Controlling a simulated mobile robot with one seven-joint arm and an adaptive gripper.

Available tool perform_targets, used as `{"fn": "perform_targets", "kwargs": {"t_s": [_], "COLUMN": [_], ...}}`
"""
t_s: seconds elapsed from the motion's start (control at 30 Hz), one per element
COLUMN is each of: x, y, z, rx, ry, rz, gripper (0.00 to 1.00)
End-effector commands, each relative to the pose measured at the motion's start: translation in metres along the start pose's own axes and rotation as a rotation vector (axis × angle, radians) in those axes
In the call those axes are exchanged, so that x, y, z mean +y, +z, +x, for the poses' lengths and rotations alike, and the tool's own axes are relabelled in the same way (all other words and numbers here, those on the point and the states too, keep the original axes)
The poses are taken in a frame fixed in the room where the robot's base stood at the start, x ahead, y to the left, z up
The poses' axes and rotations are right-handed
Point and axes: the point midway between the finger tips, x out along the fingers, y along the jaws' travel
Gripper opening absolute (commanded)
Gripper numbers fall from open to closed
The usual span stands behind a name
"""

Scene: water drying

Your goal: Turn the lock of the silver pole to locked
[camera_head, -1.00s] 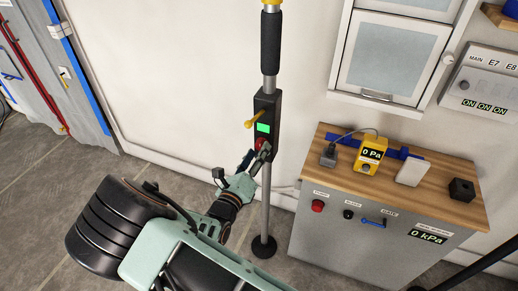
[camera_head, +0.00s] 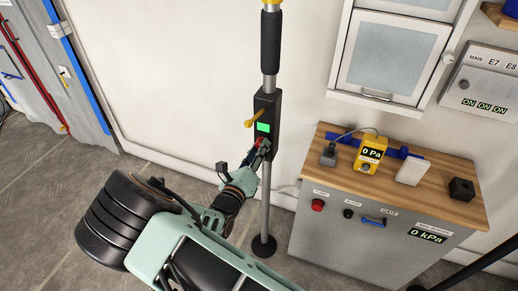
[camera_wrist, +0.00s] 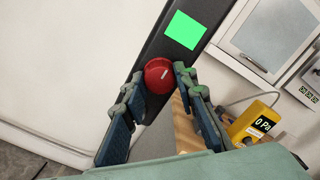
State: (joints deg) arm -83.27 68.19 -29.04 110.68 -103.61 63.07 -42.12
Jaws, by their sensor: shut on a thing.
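The silver pole (camera_head: 266,195) stands upright on a round black foot (camera_head: 264,247). A black box (camera_head: 266,106) on it bears a lit green panel (camera_head: 264,127), also in the wrist view (camera_wrist: 185,30), and a yellow handle (camera_head: 254,124). Below the panel is a round red lock knob (camera_wrist: 158,76) with a white mark pointing to the lower right in the wrist view. My gripper (camera_wrist: 160,80) is shut on this knob, one finger on each side. In the head view my gripper (camera_head: 260,152) partly hides the knob.
A grey cabinet (camera_head: 345,220) with a wooden top stands right of the pole. It carries a yellow gauge (camera_head: 369,158) reading 0 Pa and a black cube (camera_head: 461,189). A wall cabinet (camera_head: 392,55) hangs above.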

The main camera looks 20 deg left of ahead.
Motion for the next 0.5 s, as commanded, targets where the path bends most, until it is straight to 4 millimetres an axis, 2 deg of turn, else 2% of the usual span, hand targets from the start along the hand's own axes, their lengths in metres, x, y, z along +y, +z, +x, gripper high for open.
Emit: {"fn": "perform_targets", "kwargs": {"t_s": [0.27, 0.5], "x": [-0.0003, 0.0001], "y": [0.0, -0.0006], "z": [0.0006, 0.0008], "rx": [0.0, 0.001], "ry": [-0.001, -0.002], "rz": [0.081, 0.26], "gripper": [0.02, 0.02]}}
